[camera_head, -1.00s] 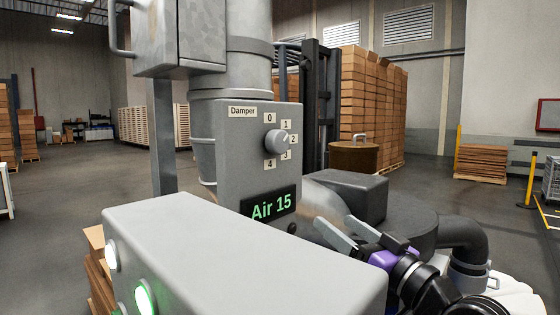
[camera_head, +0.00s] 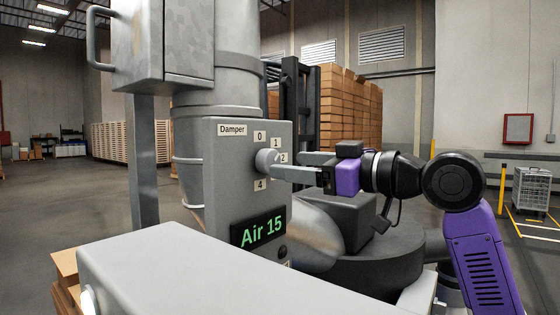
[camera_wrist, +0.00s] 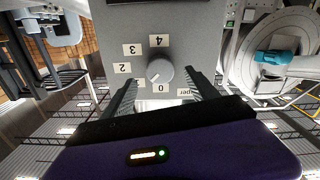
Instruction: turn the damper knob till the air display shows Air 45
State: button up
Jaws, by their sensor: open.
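The damper knob (camera_head: 266,162) is a round grey knob on the front of a grey box (camera_head: 232,190), with number labels around it. In the wrist view the knob (camera_wrist: 160,71) has a pale mark pointing down-left, roughly at the 1 label. The air display (camera_head: 262,231) reads "Air 15" in green. My gripper (camera_head: 278,166) is open and level in front of the knob. In the wrist view its fingers stand either side of the knob, tips close to it; I cannot tell whether they touch it. My gripper hides the 3 label in the head view.
A grey console (camera_head: 190,270) fills the near foreground. A metal cabinet (camera_head: 160,45) hangs at upper left. A dark round tray-like part (camera_head: 375,262) lies below my arm. Stacked cartons (camera_head: 350,110) stand behind. Open floor lies at the far left.

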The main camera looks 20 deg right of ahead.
aim_at(273, 161)
jog(key=shift+p+x, duration=0.3)
jog(key=shift+x, duration=1.7)
jog(key=c, duration=1.4)
jog(key=shift+o, duration=0.2)
jog(key=m+p, duration=0.4)
jog(key=shift+r+m, duration=0.15)
jog(key=shift+m, duration=0.15)
jog(key=shift+m+p, duration=1.7)
jog(key=shift+m, duration=0.4)
jog(key=shift+f, duration=0.2)
